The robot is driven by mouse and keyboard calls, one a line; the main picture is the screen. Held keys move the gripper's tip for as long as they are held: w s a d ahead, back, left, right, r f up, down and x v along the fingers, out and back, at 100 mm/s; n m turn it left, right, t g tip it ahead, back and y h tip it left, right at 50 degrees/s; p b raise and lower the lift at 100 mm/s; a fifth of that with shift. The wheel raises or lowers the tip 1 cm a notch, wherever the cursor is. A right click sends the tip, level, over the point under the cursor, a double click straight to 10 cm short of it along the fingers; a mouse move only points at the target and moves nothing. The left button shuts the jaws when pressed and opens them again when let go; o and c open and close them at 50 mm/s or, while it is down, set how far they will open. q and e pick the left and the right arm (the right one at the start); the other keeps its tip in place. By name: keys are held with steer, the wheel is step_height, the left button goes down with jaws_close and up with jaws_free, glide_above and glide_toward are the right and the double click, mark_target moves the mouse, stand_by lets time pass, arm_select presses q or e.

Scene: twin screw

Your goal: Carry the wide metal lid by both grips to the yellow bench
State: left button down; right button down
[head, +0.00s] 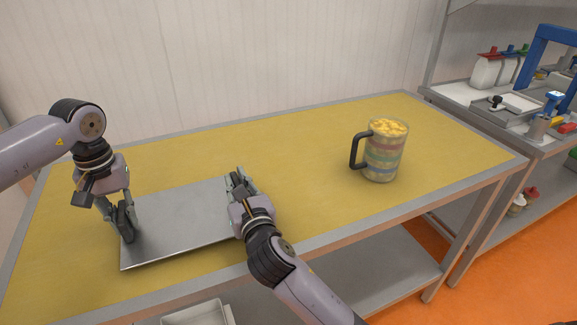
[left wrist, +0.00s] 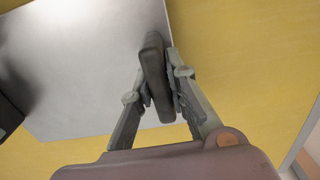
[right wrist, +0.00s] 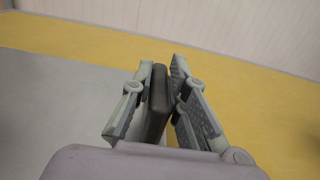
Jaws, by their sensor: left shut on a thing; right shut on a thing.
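The wide metal lid (head: 180,222) is a flat grey plate over the front left part of the yellow bench (head: 290,140). I cannot tell if it touches the bench top. My left gripper (head: 127,228) is shut on the dark grip at its left end; this left grip shows between the fingers in the left wrist view (left wrist: 153,75). My right gripper (head: 236,185) is shut on the dark grip at its right end, seen in the right wrist view (right wrist: 158,98). The lid's surface also shows in the left wrist view (left wrist: 85,60) and right wrist view (right wrist: 60,110).
A clear mug (head: 384,158) with a black handle, coloured bands and yellow contents stands on the bench to the right. Free bench surface lies between lid and mug and behind the lid. A side table (head: 470,108) with tools and bottles stands at the right.

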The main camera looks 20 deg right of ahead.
arm_select(q)
steer(key=shift+f+b, duration=0.5)
steer(key=shift+f, duration=0.25)
arm_select(e)
steer(key=shift+f, duration=0.65)
arm_select(q)
steer(key=c, duration=2)
jaws_free()
steer(key=shift+f, duration=0.2)
steer(key=shift+c, duration=0.2)
arm_select(e)
steer(key=c, duration=2)
jaws_free()
steer(key=shift+f, duration=0.25)
steer(key=shift+c, duration=0.2)
arm_select(q)
steer(key=shift+o, duration=0.7)
steer(key=shift+r, duration=0.15)
arm_select(e)
steer(key=shift+o, duration=0.7)
steer(key=shift+r, duration=0.15)
arm_select(q)
steer(key=o, duration=0.3)
arm_select(e)
steer(key=o, duration=0.3)
arm_select(q)
steer(key=shift+o, duration=0.2)
arm_select(e)
steer(key=shift+o, duration=0.2)
